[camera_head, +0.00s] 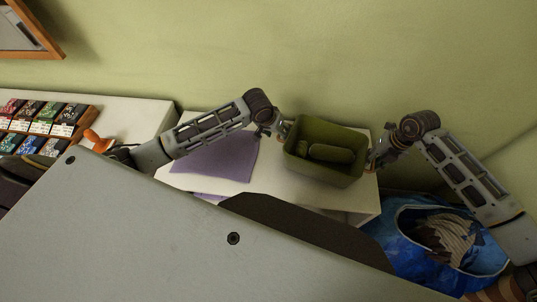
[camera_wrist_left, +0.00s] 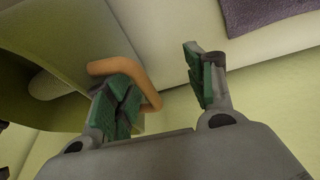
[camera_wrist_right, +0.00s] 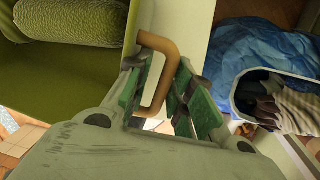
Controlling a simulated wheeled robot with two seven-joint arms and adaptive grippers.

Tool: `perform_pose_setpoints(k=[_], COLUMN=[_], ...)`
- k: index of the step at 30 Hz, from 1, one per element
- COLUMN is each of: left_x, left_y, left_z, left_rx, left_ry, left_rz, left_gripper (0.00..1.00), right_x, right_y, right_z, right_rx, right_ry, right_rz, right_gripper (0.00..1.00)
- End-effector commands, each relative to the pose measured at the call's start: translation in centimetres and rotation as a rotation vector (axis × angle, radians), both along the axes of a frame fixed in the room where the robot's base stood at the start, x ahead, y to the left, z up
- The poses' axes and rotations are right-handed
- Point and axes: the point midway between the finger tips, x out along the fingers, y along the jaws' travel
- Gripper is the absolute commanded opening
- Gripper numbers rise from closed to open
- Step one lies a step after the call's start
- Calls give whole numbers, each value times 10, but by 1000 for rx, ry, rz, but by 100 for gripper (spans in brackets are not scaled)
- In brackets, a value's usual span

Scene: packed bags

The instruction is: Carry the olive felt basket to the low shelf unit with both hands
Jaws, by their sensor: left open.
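The olive felt basket (camera_head: 346,176) stands upright on a white surface, with rolled olive items (camera_head: 331,153) inside. It has tan loop handles. My left gripper (camera_head: 277,131) is at the basket's left side; in the left wrist view it is open (camera_wrist_left: 158,92). One handle (camera_wrist_left: 112,66) passes by one of its fingers there, and the other finger stands clear. My right gripper (camera_head: 373,158) is at the right side. In the right wrist view its fingers (camera_wrist_right: 160,98) are close together with the other handle (camera_wrist_right: 165,48) between them.
The white low unit (camera_head: 282,183) carries a purple mat (camera_head: 222,158) left of the basket. A blue bag (camera_head: 398,240) with striped cloth stands on the floor at right. A counter at left holds packets (camera_head: 42,118) and an orange object (camera_head: 97,140). The green wall is close behind.

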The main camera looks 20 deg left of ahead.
Motion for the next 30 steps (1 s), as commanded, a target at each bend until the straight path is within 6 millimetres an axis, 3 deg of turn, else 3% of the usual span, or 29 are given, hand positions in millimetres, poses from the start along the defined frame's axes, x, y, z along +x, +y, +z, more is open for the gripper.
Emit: perform_pose_setpoints(k=[3,30], left_x=[-2,-5], left_y=[-8,-12], left_z=[2,8], left_rx=[-15,-25], left_ry=[-2,-2], left_rz=[-8,-14], left_gripper=[67,67], right_x=[-3,-6], right_y=[7,12], right_z=[0,-1], right_rx=[11,19], right_ry=[3,5], right_rz=[10,16], right_gripper=[32,32])
